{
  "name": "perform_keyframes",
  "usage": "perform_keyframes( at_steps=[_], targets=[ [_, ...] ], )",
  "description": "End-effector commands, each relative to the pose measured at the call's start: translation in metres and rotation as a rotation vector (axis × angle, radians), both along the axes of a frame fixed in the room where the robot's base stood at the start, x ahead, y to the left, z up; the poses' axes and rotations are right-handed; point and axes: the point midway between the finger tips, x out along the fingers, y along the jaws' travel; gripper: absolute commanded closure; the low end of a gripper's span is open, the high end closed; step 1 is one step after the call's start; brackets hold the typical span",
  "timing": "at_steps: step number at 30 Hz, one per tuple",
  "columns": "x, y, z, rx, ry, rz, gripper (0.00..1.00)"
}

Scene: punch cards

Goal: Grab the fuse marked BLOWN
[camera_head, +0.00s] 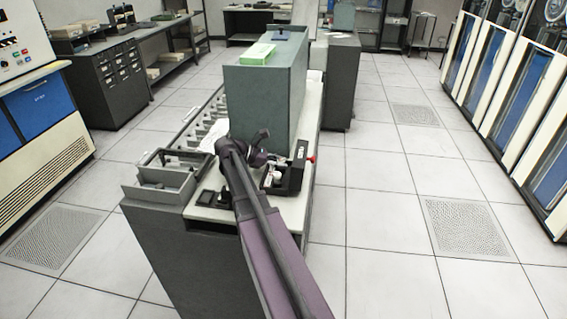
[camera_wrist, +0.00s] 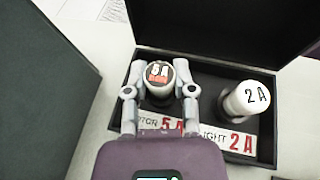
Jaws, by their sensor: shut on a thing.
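A pale cylindrical fuse (camera_wrist: 158,73) stands at the centre of the wrist view. Its top reads "5 A" with a small red-orange mark below, too small to read as BLOWN. My gripper (camera_wrist: 160,88) is shut on this fuse, one finger on each side. A second pale fuse (camera_wrist: 250,98), marked "2 A", stands apart to the right. Both are at a dark shallow tray (camera_wrist: 213,81) with a label strip (camera_wrist: 233,141) in front, reading "5 A" and "LIGHT 2 A", partly covered by my gripper. I cannot tell whether the held fuse is lifted.
The head view shows a small black box (camera_head: 291,174) on the grey machine's pale top, beside my arm. A tall grey-green housing (camera_head: 262,97) stands behind it. Tape cabinets (camera_head: 520,90) line the right side. The tiled floor (camera_head: 375,215) between is clear.

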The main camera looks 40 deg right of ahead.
Motion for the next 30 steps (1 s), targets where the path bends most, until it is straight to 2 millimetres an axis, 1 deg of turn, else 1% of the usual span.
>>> perform_keyframes(
  at_steps=[8,14,30],
  targets=[
    [0.000,0.000,0.005,0.001,-0.001,0.000,1.00],
    [0.000,0.000,0.017,0.000,0.000,0.001,1.00],
    [0.000,0.001,0.072,0.000,0.000,0.001,1.00]
  ],
)
